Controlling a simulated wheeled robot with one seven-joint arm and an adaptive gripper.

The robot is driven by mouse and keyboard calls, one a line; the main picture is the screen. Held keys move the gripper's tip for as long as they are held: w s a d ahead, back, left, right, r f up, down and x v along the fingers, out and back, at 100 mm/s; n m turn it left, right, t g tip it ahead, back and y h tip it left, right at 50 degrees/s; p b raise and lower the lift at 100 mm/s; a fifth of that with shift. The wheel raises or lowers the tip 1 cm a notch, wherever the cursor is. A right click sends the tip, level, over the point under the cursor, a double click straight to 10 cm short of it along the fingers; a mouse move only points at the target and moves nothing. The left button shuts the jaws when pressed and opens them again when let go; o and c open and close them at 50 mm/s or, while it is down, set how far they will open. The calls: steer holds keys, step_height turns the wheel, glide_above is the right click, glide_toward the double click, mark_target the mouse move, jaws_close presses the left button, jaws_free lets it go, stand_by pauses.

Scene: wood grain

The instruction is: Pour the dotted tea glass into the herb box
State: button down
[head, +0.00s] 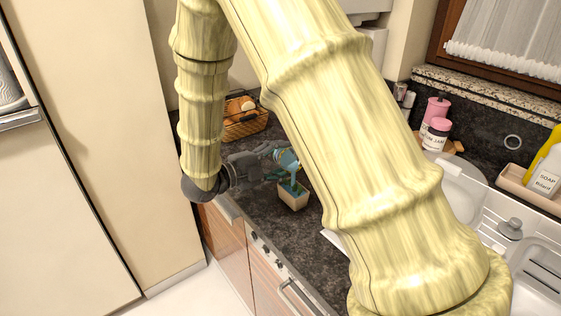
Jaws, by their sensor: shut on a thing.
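My gripper (270,162) is shut on a small light-blue glass (287,159), seen from the side of my arm. The glass is tilted and held over the herb box (293,202), a small cream box on the dark counter. Blue-green matter shows between the glass and the box; I cannot tell whether it is herb leaves, poured liquid or both. The glass's dots are too small to make out. My arm hides the counter just right of the box.
On the right are a pink bottle (435,112), a pink-lidded jar (436,134), a sink (535,270) and a soap bottle (546,170). A tall cream cabinet (115,130) stands left.

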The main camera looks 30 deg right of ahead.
steer(key=shift+b, duration=0.55)
steer(key=shift+s+r+m+b, duration=0.15)
steer(key=shift+r+m+b, duration=0.1)
steer(key=shift+m+b, duration=0.4)
steer(key=shift+h+b, duration=0.3)
steer(key=shift+b, duration=0.45)
steer(key=shift+s+a+r+m+b, duration=0.15)
steer(key=shift+r+m+b, duration=0.1)
steer(key=shift+m+b, duration=0.3)
steer(key=shift+s+m+h+b, duration=0.15)
steer(key=shift+m+h+b, duration=0.2)
steer(key=shift+b, duration=0.7)
steer(key=shift+r, duration=0.2)
steer(key=p, duration=0.1)
steer(key=n+p, duration=0.1)
steer(key=p, duration=0.1)
steer(key=shift+w+f+n, duration=0.1)
steer(key=shift+w+n, duration=0.15)
steer(key=shift+w+f+n+y+p, duration=0.2)
steer(key=shift+n+y+p, duration=0.4)
steer(key=shift+p, duration=0.5)
steer(key=shift+f+n, duration=0.4)
steer(key=shift+f, duration=0.05)
